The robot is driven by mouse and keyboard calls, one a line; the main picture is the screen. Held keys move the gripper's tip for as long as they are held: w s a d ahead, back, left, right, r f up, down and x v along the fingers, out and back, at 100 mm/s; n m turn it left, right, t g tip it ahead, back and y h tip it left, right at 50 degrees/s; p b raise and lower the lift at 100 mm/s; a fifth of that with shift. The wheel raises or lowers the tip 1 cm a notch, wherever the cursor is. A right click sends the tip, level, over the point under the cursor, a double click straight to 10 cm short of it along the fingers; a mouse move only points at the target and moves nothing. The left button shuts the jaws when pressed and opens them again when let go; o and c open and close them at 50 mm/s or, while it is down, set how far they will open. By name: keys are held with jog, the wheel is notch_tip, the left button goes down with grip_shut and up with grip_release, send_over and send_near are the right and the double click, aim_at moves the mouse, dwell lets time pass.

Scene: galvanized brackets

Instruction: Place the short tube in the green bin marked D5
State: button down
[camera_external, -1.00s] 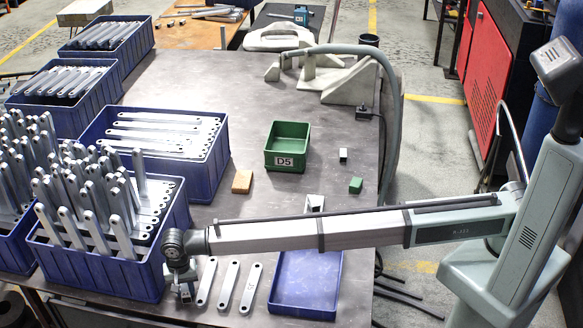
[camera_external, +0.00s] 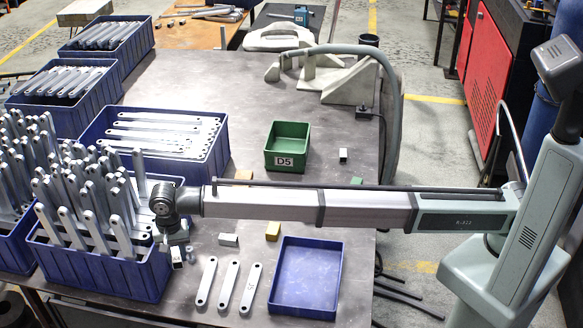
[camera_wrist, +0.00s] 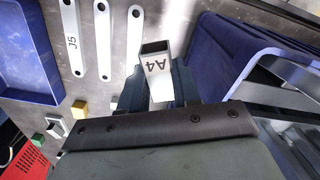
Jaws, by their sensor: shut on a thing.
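My gripper (camera_external: 176,246) is shut on a short square tube (camera_external: 177,257), beside the right wall of the near blue crate. In the wrist view the tube (camera_wrist: 155,76) sits between my two dark fingers, with its dark hollow end showing and A4 on its pale face. How high it is above the table I cannot tell. The green bin (camera_external: 287,158) marked D5 stands upright near the table's middle, beyond my arm and to the right of my gripper. Its visible inside looks empty.
Blue crates (camera_external: 97,270) full of metal brackets line the left. An empty blue tray (camera_external: 307,280) and three flat bars (camera_external: 229,284) lie in front. A loose metal block (camera_external: 228,240), a yellow block (camera_external: 272,231) and another small metal block (camera_external: 343,155) lie about. My arm hides part of the table.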

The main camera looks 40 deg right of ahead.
jog(key=shift+r, duration=0.85)
jog(key=w+d+f+m, duration=0.1)
jog(key=w+d+f, duration=0.1)
jog(key=w+d, duration=1.35)
jog(key=m, duration=0.3)
send_near(288, 146)
jog(key=s+a+r, duration=0.3)
jog(key=s, duration=0.1)
jog(key=shift+f, duration=4.65)
jog(key=c, duration=0.8)
grip_release()
jog(key=shift+f, duration=0.1)
